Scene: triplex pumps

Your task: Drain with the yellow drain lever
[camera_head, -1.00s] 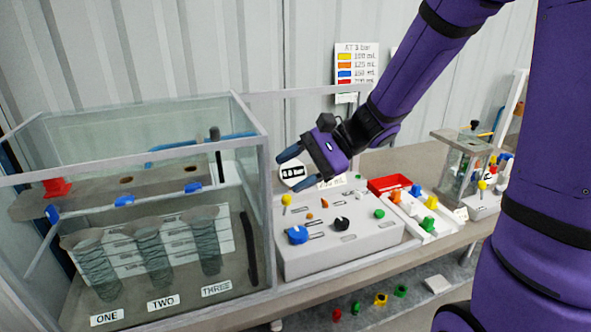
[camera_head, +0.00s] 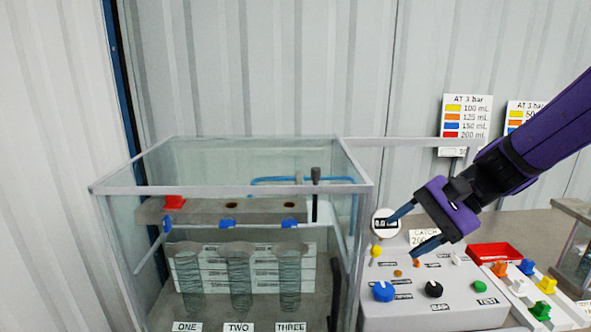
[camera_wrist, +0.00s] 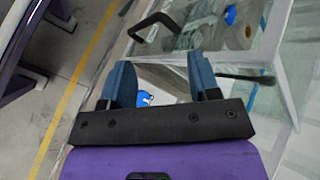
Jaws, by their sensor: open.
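A small yellow knob on a short stem (camera_head: 376,251), which looks like the drain lever, stands at the back left of the light grey control panel (camera_head: 450,318). My gripper (camera_head: 403,238) is open and empty, above the back of the panel, to the right of the yellow knob in the picture and apart from it. Its two blue fingers point down and left in the head view. The wrist view shows the spread fingers (camera_wrist: 160,80) with a blue part (camera_wrist: 144,99) behind them; I cannot make out the yellow knob there.
A glass tank (camera_head: 233,190) with three coil-wrapped cylinders stands left of the panel. A blue knob (camera_head: 384,291), a black knob (camera_head: 433,289) and a round gauge (camera_head: 384,222) are close by. A red tray (camera_head: 495,253) and coloured pieces lie to the right.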

